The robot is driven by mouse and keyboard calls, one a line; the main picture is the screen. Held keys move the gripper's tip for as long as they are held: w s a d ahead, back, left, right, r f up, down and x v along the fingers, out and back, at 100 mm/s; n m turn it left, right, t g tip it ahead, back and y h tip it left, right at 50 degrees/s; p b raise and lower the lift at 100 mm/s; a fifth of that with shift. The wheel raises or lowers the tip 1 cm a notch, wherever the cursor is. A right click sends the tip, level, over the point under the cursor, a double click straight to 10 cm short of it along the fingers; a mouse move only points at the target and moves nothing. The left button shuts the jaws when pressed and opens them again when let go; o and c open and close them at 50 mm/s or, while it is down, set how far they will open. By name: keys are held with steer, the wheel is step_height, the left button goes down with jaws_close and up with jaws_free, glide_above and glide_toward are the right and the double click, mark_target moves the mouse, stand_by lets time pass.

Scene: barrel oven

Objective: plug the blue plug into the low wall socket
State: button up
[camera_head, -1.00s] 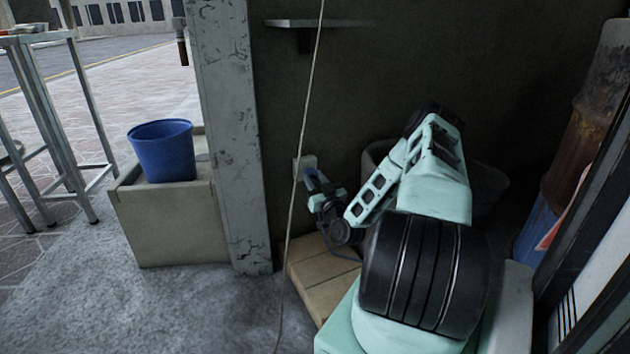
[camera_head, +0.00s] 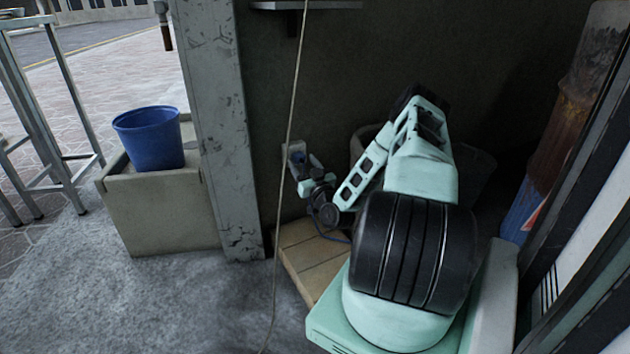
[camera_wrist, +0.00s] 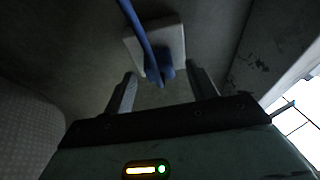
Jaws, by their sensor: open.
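The blue plug (camera_wrist: 162,72) is at the pale wall socket plate (camera_wrist: 176,36) in the wrist view, with its blue cable running up across the plate. The plug looks to be at the socket's face, but I cannot tell how fully it is seated. My gripper (camera_wrist: 163,90) is open, with one finger on each side of the plug and visible gaps between. In the head view the socket (camera_head: 296,148) is low on the dark wall. My gripper (camera_head: 307,172) is just below and right of it there, partly covering the plug.
Wooden boards (camera_head: 310,252) lie on the floor below the socket. A thin cord (camera_head: 289,130) hangs in front of the wall. A concrete pillar (camera_head: 217,130) stands left, beside a blue bucket (camera_head: 150,138) on a block (camera_head: 165,215). Round containers (camera_head: 365,143) stand behind my arm.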

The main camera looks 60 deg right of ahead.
steer(key=p+v, duration=0.6)
steer(key=v, duration=1)
steer(key=shift+s+a, duration=0.15)
steer(key=shift+s, duration=0.15)
